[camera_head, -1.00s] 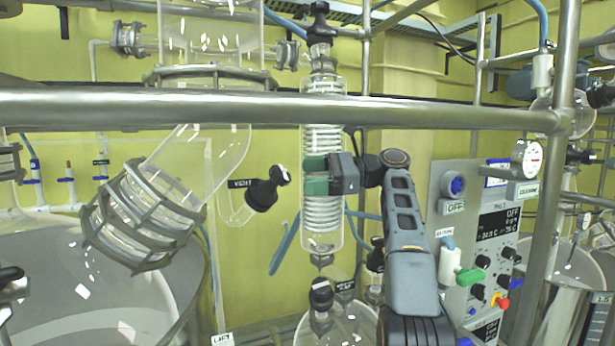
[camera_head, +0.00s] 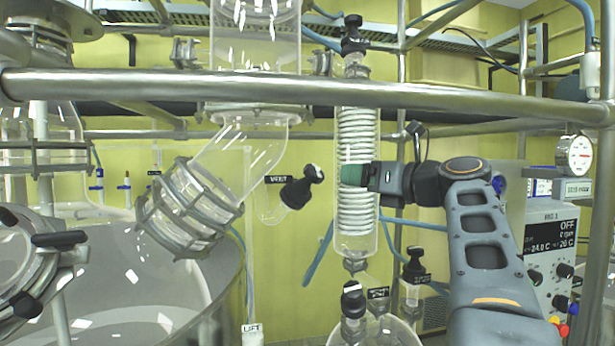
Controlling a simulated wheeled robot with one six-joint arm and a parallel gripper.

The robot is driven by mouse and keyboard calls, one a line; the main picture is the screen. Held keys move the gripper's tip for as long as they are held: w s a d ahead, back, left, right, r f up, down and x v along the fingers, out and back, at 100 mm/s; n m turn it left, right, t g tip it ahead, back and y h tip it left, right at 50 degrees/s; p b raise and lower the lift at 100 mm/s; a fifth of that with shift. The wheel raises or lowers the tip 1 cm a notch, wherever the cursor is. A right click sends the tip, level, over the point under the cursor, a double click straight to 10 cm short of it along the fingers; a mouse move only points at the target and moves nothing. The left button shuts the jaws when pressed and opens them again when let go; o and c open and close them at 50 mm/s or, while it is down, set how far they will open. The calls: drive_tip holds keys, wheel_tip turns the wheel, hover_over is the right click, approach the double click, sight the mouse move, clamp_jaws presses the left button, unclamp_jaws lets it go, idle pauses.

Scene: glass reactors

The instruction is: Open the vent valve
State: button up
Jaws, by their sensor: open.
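The vent valve is a black knob (camera_head: 301,187) on a short glass side arm, with a black label reading VENT (camera_head: 278,179) at its left. It sits left of the coiled glass condenser (camera_head: 357,225). My gripper (camera_head: 352,175) has green fingertips and reaches in from the right, in front of the condenser. It points left at about the height of the knob, with a clear gap between them. Only the near green fingertip shows well; nothing is seen held. The rear of the knob is hidden.
A steel rail (camera_head: 300,90) crosses above my gripper. A large glass elbow with a clamped flange (camera_head: 190,210) and a vessel stand at left. Another black-capped valve (camera_head: 353,300) is below the condenser. A control panel (camera_head: 549,255) and gauge (camera_head: 575,155) are at right.

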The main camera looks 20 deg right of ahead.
sight(320, 175)
drive_tip(key=p+x, duration=0.3)
drive_tip(key=x, duration=1)
drive_tip(key=shift+a, duration=0.25)
drive_tip(key=shift+c, duration=0.2)
drive_tip(key=c, duration=0.9)
